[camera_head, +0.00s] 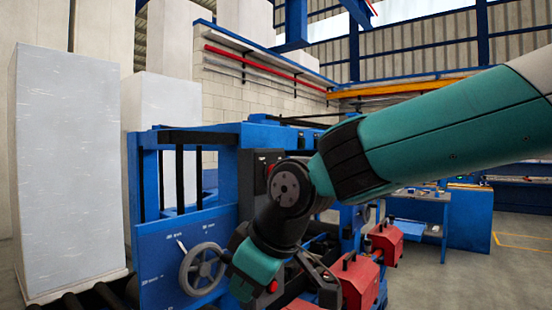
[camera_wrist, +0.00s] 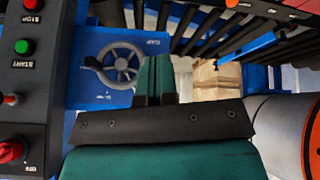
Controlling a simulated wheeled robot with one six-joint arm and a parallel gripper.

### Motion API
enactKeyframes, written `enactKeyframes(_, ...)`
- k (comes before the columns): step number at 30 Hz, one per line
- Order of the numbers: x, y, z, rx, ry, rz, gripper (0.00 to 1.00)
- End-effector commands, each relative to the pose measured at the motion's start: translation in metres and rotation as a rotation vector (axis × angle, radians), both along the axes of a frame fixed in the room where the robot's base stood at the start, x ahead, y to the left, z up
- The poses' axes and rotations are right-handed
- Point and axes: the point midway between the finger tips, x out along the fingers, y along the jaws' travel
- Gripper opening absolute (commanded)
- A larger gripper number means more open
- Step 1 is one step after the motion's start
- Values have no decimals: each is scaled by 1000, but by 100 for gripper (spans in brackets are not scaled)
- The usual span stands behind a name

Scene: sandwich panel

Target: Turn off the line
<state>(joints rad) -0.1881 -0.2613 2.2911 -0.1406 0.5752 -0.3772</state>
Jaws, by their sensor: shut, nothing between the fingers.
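In the wrist view, a black control panel stands along the left edge (camera_wrist: 22,75), with its lettering upside down. It carries a red STOP button (camera_wrist: 33,4) at the top and a green START button (camera_wrist: 24,46) below it. Lower down are a small red-tipped lever (camera_wrist: 10,99) and a larger red knob (camera_wrist: 9,151). My gripper (camera_wrist: 155,62) is shut and empty, to the right of the buttons and apart from them. In the head view, my arm hides most of the panel; only part of its dark face (camera_head: 259,178) shows.
A grey handwheel (camera_head: 201,268) sits on the blue machine frame, left of my wrist; it also shows beyond my fingers in the wrist view (camera_wrist: 118,66). Red clamp units (camera_head: 385,243) stand to the right. Tall white panels (camera_head: 65,170) stand at left.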

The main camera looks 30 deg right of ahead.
Motion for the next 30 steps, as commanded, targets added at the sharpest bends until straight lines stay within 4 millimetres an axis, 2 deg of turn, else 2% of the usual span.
enactKeyframes(1, 30, -20, 50, -56, -109, -25, 0)
enactKeyframes(3, 62, -51, 98, -155, -248, -58, 0)
enactKeyframes(6, 91, -91, 157, -291, -390, -104, 0)
enactKeyframes(9, 104, -119, 197, -395, -474, -141, 0)
enactKeyframes(10, 105, -125, 204, -417, -487, -150, 0)
enactKeyframes(12, 108, -134, 215, -451, -510, -161, 0)
enactKeyframes(15, 109, -137, 218, -466, -518, -165, 0)
enactKeyframes(24, 110, -137, 215, -464, -514, -164, 0)
enactKeyframes(30, 130, -143, 204, -464, -509, -163, 0)
